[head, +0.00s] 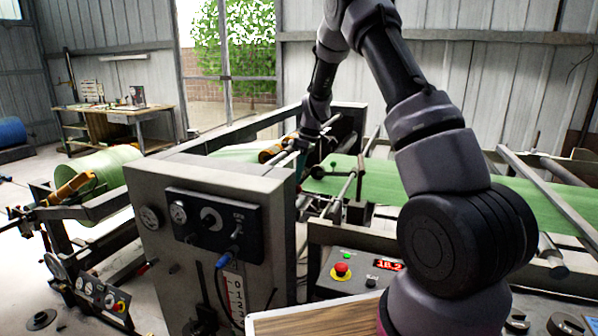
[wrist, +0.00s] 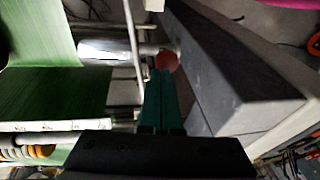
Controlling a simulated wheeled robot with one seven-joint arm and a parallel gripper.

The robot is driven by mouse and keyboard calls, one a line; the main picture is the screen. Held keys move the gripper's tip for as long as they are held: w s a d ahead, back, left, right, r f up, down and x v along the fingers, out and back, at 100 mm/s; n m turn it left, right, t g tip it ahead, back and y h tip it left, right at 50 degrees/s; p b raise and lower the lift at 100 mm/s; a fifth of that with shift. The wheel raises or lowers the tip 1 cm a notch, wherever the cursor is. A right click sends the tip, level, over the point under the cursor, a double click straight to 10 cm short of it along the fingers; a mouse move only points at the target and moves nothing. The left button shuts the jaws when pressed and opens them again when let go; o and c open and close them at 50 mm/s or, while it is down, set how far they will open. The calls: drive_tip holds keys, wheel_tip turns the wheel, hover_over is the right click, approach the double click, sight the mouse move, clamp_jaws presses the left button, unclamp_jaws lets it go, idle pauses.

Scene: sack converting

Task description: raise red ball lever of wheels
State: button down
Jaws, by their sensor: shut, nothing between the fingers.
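The red ball (wrist: 167,60) of the lever shows in the wrist view, just beyond my fingertips and close beside the grey cabinet side. My gripper (wrist: 163,74) has its teal fingers together with nothing between them. The tips overlap the ball's lower edge in the picture; I cannot tell whether they touch it. The lever's rod and the wheels are not clearly made out. In the head view my arm reaches over the machine, and the gripper end is largely hidden behind the grey control cabinet (head: 160,235). The red ball cannot be made out there.
The grey cabinet wall (wrist: 225,70) runs close to the right of my fingers in the wrist view. Green web (wrist: 40,40) and a shiny roller (wrist: 105,51) lie to the left. A console with a red button (head: 341,270) stands right of the cabinet.

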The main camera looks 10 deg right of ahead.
sight(300, 187)
drive_tip(key=shift+s+d+f+t+y, duration=0.1)
drive_tip(key=shift+f+t+y, duration=0.25)
drive_tip(key=shift+f, duration=0.4)
drive_tip(key=shift+s+d+f+t+y, duration=0.15)
drive_tip(key=shift+f+y, duration=0.3)
drive_tip(key=shift+f, duration=0.3)
drive_tip(key=shift+w+a+f+y, duration=0.15)
drive_tip(key=shift+f+y, duration=0.15)
drive_tip(key=shift+f, duration=0.4)
drive_tip(key=shift+a+f, duration=0.1)
drive_tip(key=shift+f, duration=0.55)
